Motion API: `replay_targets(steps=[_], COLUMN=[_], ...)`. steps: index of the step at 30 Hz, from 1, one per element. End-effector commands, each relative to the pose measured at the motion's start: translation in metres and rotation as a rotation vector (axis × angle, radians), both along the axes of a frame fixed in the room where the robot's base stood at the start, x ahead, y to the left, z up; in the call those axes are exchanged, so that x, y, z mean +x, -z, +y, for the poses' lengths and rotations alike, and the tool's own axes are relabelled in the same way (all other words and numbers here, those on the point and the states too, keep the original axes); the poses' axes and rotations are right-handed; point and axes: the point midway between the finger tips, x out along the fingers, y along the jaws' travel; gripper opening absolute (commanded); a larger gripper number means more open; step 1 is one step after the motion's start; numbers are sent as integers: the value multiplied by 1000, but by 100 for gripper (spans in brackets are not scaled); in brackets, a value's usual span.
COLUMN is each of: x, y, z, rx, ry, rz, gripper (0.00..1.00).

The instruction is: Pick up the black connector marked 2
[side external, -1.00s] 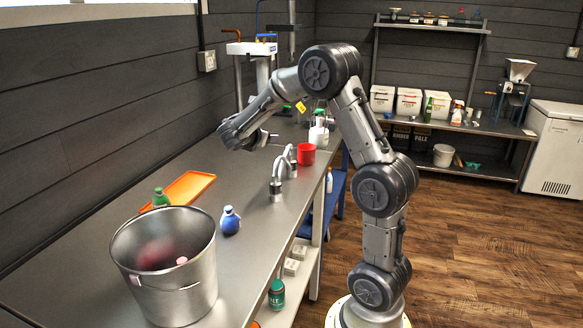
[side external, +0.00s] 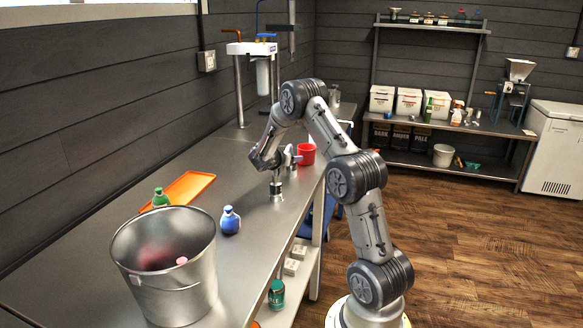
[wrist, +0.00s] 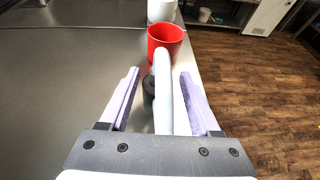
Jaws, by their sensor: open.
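A pale grey curved tube stands on the metal counter, and in the wrist view the tube (wrist: 164,90) runs up between my fingers. A dark cylindrical piece (wrist: 148,88) shows beside it, partly hidden by the tube; I cannot read any mark on it. In the side view, a short dark metallic cylinder (side external: 277,191) stands on the counter just below my gripper (side external: 272,168), and another cylinder (side external: 292,171) stands a little behind it. My gripper (wrist: 159,73) is open, its two pale purple fingers on either side of the tube, holding nothing that I can see.
A red cup (side external: 306,153) stands behind the cylinders near the counter's right edge; a white container (wrist: 161,10) is beyond it. A blue bottle (side external: 230,220), a green bottle (side external: 160,198), an orange tray (side external: 188,187) and a large metal bucket (side external: 203,282) occupy the near counter.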

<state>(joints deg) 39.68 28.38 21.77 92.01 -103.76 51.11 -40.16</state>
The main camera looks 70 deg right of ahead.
Motion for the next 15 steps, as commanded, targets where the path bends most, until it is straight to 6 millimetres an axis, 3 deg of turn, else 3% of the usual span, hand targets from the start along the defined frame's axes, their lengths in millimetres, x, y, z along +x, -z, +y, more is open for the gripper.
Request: replay_targets(steps=[9,15], x=[0,0], y=[16,20], z=[-37,-48], rx=[1,1], ry=[2,-1], rz=[1,0], gripper=[64,64])
